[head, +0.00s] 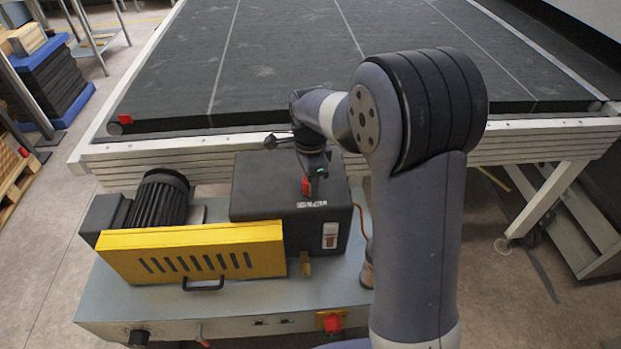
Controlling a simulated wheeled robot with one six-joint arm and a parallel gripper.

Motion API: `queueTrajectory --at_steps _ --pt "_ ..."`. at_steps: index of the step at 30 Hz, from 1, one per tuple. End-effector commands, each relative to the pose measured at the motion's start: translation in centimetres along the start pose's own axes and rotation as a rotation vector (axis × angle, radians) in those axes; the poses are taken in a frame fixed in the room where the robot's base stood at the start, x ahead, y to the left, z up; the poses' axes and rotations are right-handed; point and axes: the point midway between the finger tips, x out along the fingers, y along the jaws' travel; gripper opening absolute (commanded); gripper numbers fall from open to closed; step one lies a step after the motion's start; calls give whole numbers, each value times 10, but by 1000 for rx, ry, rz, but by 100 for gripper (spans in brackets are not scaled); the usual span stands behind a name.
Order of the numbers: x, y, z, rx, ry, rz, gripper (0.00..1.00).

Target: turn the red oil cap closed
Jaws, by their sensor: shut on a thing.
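The red oil cap (306,187) shows as a small red patch on top of the black gearbox housing (262,190), near its right end. My gripper (311,184) reaches down over the housing from behind and is shut on the cap. The gripper and its dark fingers hide much of the cap, so its turn angle cannot be told. A white label with print lies on the housing just in front of the cap.
A yellow slotted guard (192,252) with a handle and a black finned motor (159,201) stand left of the housing. A red button (332,322) sits on the base's front. The wide dark conveyor bed (260,60) lies behind.

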Motion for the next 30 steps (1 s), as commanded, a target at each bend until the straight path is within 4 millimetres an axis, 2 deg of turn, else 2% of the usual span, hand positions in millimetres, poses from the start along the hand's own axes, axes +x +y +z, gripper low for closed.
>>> queueTrajectory --at_steps 12,29,30 --pt "-1 -1 0 204 1 -3 13" --pt "-1 -1 0 238 0 -3 13" --pt "-1 -1 0 239 0 -3 36"
